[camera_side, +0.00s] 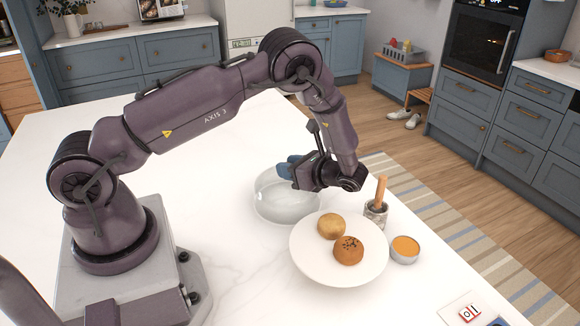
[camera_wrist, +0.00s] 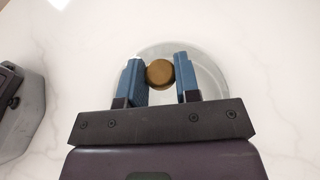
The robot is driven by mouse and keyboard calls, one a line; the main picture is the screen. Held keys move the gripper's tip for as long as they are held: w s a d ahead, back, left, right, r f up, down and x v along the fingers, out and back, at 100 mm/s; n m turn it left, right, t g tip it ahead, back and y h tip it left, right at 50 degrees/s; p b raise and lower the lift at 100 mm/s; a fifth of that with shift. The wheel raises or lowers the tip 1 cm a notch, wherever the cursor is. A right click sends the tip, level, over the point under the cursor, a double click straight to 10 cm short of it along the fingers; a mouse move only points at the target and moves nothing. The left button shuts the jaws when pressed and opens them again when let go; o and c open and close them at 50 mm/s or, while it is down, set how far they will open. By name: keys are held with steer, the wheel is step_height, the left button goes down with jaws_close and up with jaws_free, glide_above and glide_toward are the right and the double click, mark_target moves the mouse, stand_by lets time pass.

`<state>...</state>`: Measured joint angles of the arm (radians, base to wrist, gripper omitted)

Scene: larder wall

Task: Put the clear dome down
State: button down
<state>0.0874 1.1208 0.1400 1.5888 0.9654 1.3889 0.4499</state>
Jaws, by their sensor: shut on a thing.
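The clear dome (camera_side: 285,207) is see-through and upright, left of the white plate in the side view. In the wrist view its round rim (camera_wrist: 215,75) shows beyond my fingers. My gripper (camera_side: 290,167) is above it, with its blue fingers on either side of the dome's round brown knob (camera_wrist: 159,73). The fingers of my gripper (camera_wrist: 160,80) are shut on that knob. The side view hides the knob behind the fingers. I cannot tell whether the dome's rim touches the counter or hangs just above it.
The white plate (camera_side: 308,262) holds a plain bun (camera_side: 331,226) and a seeded bun (camera_side: 348,251). A mortar (camera_side: 376,212) with a wooden pestle (camera_side: 381,189) and an orange-filled bowl (camera_side: 405,248) stand right of it. The white counter (camera_side: 225,130) behind the dome is clear.

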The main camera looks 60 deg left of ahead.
steer(key=c, duration=0.8)
jaws_free()
steer(key=shift+f, duration=0.1)
